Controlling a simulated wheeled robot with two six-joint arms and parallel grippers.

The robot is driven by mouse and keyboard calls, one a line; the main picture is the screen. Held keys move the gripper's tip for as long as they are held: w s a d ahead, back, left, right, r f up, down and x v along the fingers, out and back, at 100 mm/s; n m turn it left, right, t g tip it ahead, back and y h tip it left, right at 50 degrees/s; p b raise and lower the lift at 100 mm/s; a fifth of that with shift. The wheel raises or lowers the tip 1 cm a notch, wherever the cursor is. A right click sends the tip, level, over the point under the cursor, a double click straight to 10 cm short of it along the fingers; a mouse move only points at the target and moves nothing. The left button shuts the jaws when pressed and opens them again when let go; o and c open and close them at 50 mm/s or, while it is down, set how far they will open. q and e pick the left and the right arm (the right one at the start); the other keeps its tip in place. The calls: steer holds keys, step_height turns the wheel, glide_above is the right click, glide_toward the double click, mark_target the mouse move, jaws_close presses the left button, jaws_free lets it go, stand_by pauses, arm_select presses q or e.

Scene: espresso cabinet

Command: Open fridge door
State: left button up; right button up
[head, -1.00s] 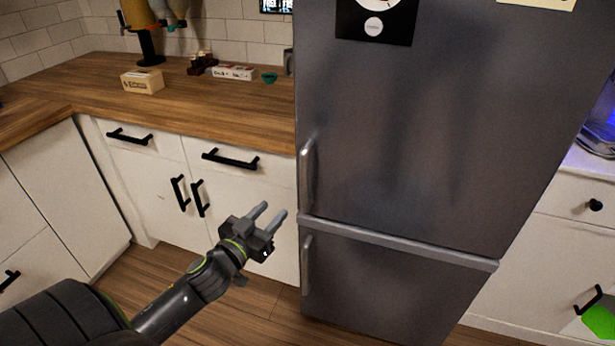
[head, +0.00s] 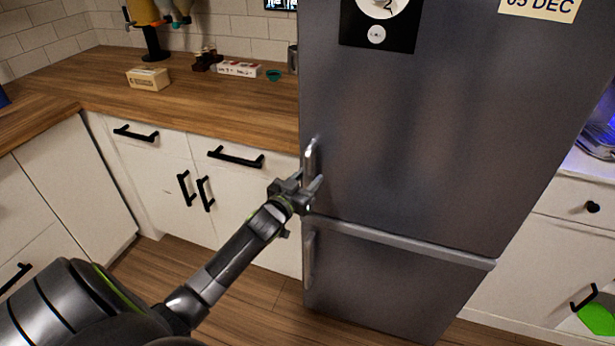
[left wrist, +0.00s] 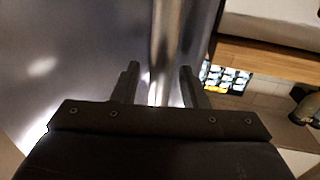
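The grey fridge's upper door (head: 450,130) is shut. Its upright metal handle (head: 312,160) is on the door's left edge. My left gripper (head: 314,182) is at the lower part of this handle. In the left wrist view the gripper's two fingers (left wrist: 158,80) are apart, with the handle (left wrist: 163,60) running between them. The fingers look open, with a gap on either side of the handle. The lower fridge door (head: 390,285) is shut too, with its own handle (head: 310,258). My right gripper is not in view.
White cabinets with black handles (head: 235,157) stand left of the fridge under a wooden counter (head: 200,105). A small box (head: 148,79) and other items are on the counter. A white drawer unit (head: 545,245) stands to the right. Wooden floor (head: 250,285) lies in front.

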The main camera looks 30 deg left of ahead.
arm_select(q)
steer(key=shift+w, duration=0.1)
jaws_close()
stand_by(0.3)
